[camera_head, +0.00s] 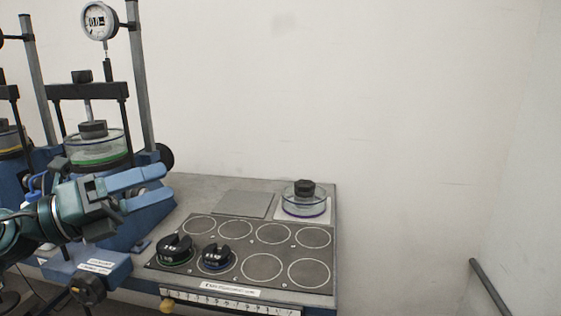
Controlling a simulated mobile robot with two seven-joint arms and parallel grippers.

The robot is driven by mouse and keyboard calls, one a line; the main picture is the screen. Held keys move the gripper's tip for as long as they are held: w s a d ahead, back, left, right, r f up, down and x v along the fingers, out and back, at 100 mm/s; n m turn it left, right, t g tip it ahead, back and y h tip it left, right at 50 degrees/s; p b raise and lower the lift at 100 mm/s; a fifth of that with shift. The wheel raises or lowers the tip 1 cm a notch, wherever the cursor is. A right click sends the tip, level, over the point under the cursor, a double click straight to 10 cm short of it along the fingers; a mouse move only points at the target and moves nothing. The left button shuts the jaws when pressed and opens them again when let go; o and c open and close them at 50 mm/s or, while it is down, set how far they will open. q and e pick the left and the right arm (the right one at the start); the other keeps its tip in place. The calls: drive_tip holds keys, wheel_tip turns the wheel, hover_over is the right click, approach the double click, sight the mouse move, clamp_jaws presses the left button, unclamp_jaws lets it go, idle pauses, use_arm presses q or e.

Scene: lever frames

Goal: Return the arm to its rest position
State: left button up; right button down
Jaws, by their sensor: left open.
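My left arm comes in from the left, and its left gripper (167,185) points to the right with its two blue fingers apart and nothing between them. It is in front of the lever frame (140,85) and above the left edge of the table. A glass dish with a green rim (97,148) sits in the frame behind the gripper, with a dark weight on it. My right gripper is not in the picture.
A glass dish with a dark knob (304,199) stands on a white square at the back right. A grey pad (243,204) lies bare. The right side is open wall and a rail (490,287).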

use_arm(q)
drive_tip(key=s+d+f+n+t+y, duration=0.25)
drive_tip(key=f+n+t+y, duration=0.2)
drive_tip(key=f+n, duration=0.8)
drive_tip(key=s+d+f+n+t+y, duration=0.1)
drive_tip(key=s+f+n+t+y, duration=0.3)
drive_tip(key=f+n, duration=0.85)
drive_tip(key=s+d+f+n+g+y, duration=0.4)
drive_tip(key=s+d+f+n+g, duration=0.15)
drive_tip(key=s+f+n, duration=0.55)
drive_tip(key=r+g+p, duration=0.1)
drive_tip(key=p, duration=0.4)
drive_tip(key=w+r+g+p, duration=0.1)
drive_tip(key=r+p, duration=0.1)
drive_tip(key=p, duration=0.3)
drive_tip(key=w+r+g+p, duration=0.1)
drive_tip(key=r+p, duration=0.1)
drive_tip(key=p, duration=0.3)
drive_tip(key=shift+w+a+r+y, duration=0.1)
drive_tip(key=shift+w+a+y, duration=0.05)
drive_tip(key=shift+a+y, duration=0.2)
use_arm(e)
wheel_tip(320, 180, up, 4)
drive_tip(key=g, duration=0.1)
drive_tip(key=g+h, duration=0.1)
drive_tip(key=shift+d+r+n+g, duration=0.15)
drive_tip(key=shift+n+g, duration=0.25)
